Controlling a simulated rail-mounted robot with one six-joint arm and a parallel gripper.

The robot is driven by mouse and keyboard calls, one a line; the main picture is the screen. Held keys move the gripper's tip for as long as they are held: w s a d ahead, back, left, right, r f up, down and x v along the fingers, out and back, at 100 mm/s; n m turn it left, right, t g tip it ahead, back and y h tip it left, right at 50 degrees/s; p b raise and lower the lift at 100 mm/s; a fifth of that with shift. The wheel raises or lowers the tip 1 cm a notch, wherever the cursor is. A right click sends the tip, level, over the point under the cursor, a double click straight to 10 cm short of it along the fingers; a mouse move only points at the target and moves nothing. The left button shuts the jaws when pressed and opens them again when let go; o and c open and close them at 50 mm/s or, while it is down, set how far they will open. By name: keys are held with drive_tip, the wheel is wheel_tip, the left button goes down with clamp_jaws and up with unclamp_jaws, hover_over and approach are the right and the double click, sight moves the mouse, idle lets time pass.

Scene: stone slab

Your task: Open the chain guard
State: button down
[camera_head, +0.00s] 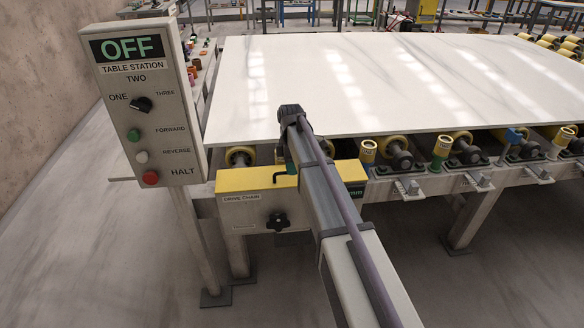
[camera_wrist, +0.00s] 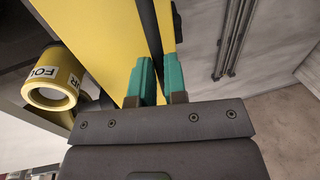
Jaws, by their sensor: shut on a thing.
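The chain guard is a yellow cover (camera_head: 240,181) on a pale box labelled DRIVE CHAIN (camera_head: 241,198), at the front left corner of the table. It appears to lie flat on the box. A black bent handle (camera_head: 284,176) stands on the cover. In the wrist view, the yellow surface (camera_wrist: 103,22) fills the upper middle and a dark bar (camera_wrist: 150,28) runs between the two green fingers. My gripper (camera_wrist: 159,78) is shut on this bar, which looks like the handle. In the head view my arm hides most of the gripper; a bit of green finger shows beside the handle.
A black star knob (camera_head: 278,221) is on the box front. The control panel (camera_head: 143,105) at the left reads OFF. A white stone slab (camera_head: 370,85) covers the rollers behind the guard. The floor in front is clear.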

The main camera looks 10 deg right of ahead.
drive_tip(key=shift+w+r, duration=0.1)
drive_tip(key=shift+r, duration=0.05)
idle(0.3)
drive_tip(key=shift+w+d+r+p, duration=0.15)
drive_tip(key=shift+w+r+p, duration=0.9)
drive_tip(key=shift+r+p, duration=0.25)
drive_tip(key=w, duration=0.3)
drive_tip(key=w+p, duration=0.1)
drive_tip(key=w, duration=0.2)
drive_tip(key=w+d+r, duration=0.1)
drive_tip(key=w, duration=0.2)
drive_tip(key=shift+w+d, duration=0.1)
drive_tip(key=shift+w, duration=0.25)
drive_tip(key=c, duration=1.2)
unclamp_jaws()
drive_tip(key=shift+r, duration=0.1)
drive_tip(key=shift+o, duration=0.2)
drive_tip(key=shift+p, duration=0.35)
